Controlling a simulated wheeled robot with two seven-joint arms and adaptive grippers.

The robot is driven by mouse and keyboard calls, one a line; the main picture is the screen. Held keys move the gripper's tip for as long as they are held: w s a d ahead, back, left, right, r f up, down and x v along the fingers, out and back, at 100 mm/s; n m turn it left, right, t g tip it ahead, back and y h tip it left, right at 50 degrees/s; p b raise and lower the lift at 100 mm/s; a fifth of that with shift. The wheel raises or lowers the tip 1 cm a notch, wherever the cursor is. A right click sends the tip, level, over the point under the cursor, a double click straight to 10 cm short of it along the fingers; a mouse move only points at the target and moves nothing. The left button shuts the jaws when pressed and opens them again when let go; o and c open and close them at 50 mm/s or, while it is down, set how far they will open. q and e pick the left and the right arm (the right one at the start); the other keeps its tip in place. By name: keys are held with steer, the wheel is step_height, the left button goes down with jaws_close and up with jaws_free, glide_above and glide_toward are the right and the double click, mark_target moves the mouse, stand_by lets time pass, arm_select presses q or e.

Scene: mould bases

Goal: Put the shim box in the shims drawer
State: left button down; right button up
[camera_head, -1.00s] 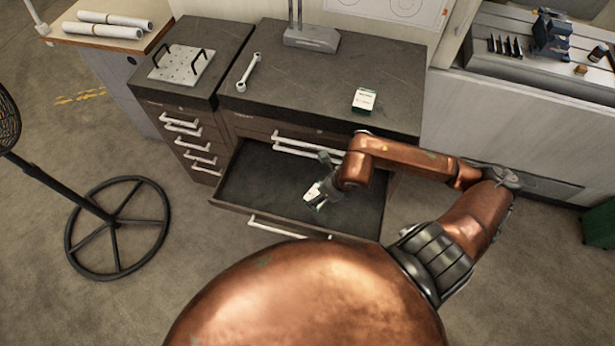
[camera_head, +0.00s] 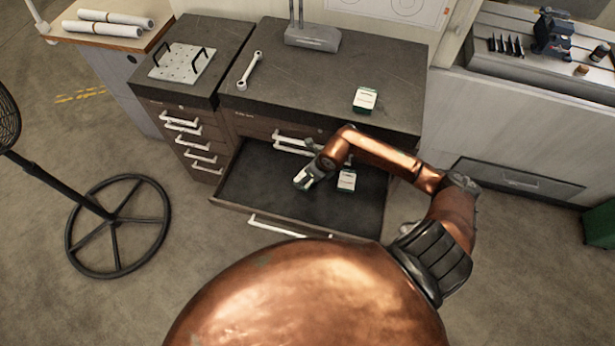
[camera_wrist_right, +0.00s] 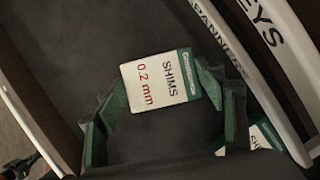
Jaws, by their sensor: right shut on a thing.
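A white and green shim box (camera_wrist_right: 160,82), marked "SHIMS 0.2 mm", is between the fingers of my right gripper (camera_wrist_right: 165,100). In the head view my right gripper (camera_head: 305,178) is shut on it, over the open drawer (camera_head: 255,190). I cannot tell whether the box touches the drawer floor. A second similar box (camera_head: 346,181) lies in the drawer to the right, and part of it shows in the wrist view (camera_wrist_right: 264,136). A third similar box (camera_head: 365,100) is on the cabinet top. The open drawer's label is not readable. My left gripper is out of view.
Closed drawers with white handles (camera_wrist_right: 222,40), marked "SPANNERS" and "KEYS", border the open drawer. A spanner (camera_head: 249,71) and a plate with two handles (camera_head: 180,65) lie on the cabinet tops. The drawer's left part is clear. A fan stand (camera_head: 117,225) stands left.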

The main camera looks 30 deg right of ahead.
steer(key=shift+f, duration=0.6)
steer(key=shift+f, duration=0.15)
steer(key=o, duration=1.3)
steer(key=v, duration=1.2)
